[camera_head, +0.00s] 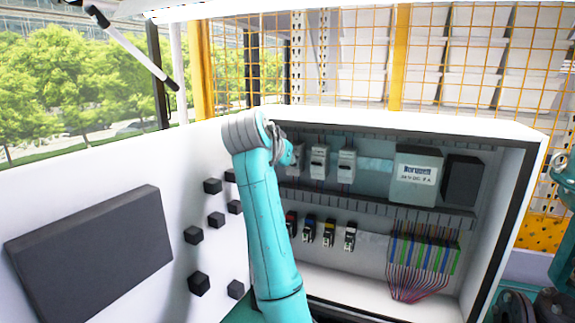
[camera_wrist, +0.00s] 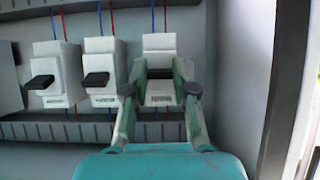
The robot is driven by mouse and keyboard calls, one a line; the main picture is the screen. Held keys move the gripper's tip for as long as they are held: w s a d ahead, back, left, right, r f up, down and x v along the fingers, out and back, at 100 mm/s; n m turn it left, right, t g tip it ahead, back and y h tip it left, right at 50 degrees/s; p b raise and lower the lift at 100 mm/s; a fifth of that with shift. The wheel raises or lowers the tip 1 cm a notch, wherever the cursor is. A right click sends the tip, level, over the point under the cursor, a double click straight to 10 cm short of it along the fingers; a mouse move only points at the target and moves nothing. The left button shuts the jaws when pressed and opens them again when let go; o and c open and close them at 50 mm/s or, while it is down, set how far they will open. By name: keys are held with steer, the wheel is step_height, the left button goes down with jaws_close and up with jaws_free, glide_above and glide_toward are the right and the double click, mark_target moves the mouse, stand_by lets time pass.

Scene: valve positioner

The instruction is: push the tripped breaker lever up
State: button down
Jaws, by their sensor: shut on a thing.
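Three white breakers stand in a row in the wrist view: a left one (camera_wrist: 54,65), a middle one (camera_wrist: 103,60) and a right one (camera_wrist: 158,43). Each has a dark lever. My gripper (camera_wrist: 161,75) is shut on the lever (camera_wrist: 160,73) of the right breaker, with a finger on each side. That lever sits slightly higher in the picture than the left lever (camera_wrist: 40,82) and the middle lever (camera_wrist: 97,79). In the head view my gripper (camera_head: 286,150) is at the left end of the upper row, and my arm hides its fingers and that lever.
The white cabinet (camera_head: 470,120) is open. A lower row of small switches (camera_head: 329,232), a terminal block (camera_head: 424,252) and a labelled grey box (camera_head: 418,176) are inside. Dark cubes (camera_head: 216,219) and a dark panel (camera_head: 90,243) are on the left white surface.

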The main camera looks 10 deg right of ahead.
steer(key=shift+r+g+y, duration=0.15)
steer(key=shift+g+y, duration=0.15)
steer(key=shift+g, duration=0.1)
steer(key=c, duration=0.9)
jaws_free()
steer(key=shift+v, duration=5.95)
